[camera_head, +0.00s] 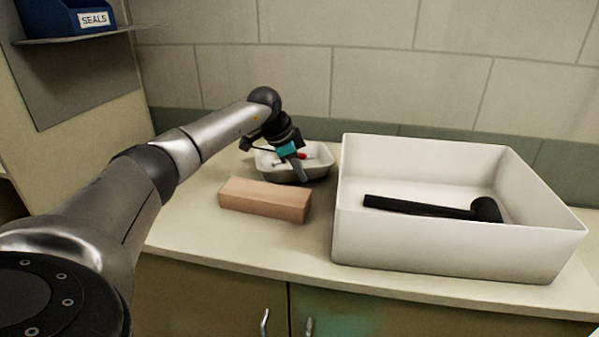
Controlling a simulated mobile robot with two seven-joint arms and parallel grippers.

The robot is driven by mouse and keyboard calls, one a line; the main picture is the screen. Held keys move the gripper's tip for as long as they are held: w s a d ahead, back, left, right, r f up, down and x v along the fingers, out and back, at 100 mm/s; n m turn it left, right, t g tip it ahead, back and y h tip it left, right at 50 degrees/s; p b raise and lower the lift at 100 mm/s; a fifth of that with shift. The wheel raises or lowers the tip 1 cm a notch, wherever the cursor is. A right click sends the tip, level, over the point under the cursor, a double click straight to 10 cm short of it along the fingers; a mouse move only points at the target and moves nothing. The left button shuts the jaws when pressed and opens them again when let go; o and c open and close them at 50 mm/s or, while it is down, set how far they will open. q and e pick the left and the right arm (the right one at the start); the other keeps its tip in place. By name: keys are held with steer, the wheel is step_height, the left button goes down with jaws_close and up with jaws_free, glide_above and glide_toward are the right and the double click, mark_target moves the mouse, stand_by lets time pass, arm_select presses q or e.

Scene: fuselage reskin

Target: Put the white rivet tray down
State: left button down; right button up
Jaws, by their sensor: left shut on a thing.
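The white rivet tray (322,170) is a small, shallow, pale tray on the back of the counter, left of the big white bin. A small red item and a few other small pieces lie in it. My left gripper (297,172) reaches down to the tray and is shut on it. My right gripper is not in view.
A tan block (264,200) lies on the counter (205,232) just in front of the tray. A large white bin (440,248) holding a black mallet (430,208) stands to the right. A tiled wall rises behind. A blue SEALS bin (65,18) sits on a shelf upper left.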

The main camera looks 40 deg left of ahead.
arm_select(q)
step_height(320, 180, up, 11)
steer(key=p, duration=0.1)
steer(key=s+d+b, duration=0.2)
steer(key=s+d, duration=0.2)
steer(key=s, duration=0.4)
steer(key=s+d+b, duration=0.3)
steer(key=s+d, duration=0.2)
steer(key=s, duration=0.4)
steer(key=shift+d+b, duration=0.25)
steer(key=shift+b, duration=0.1)
steer(key=shift+s+f, duration=0.15)
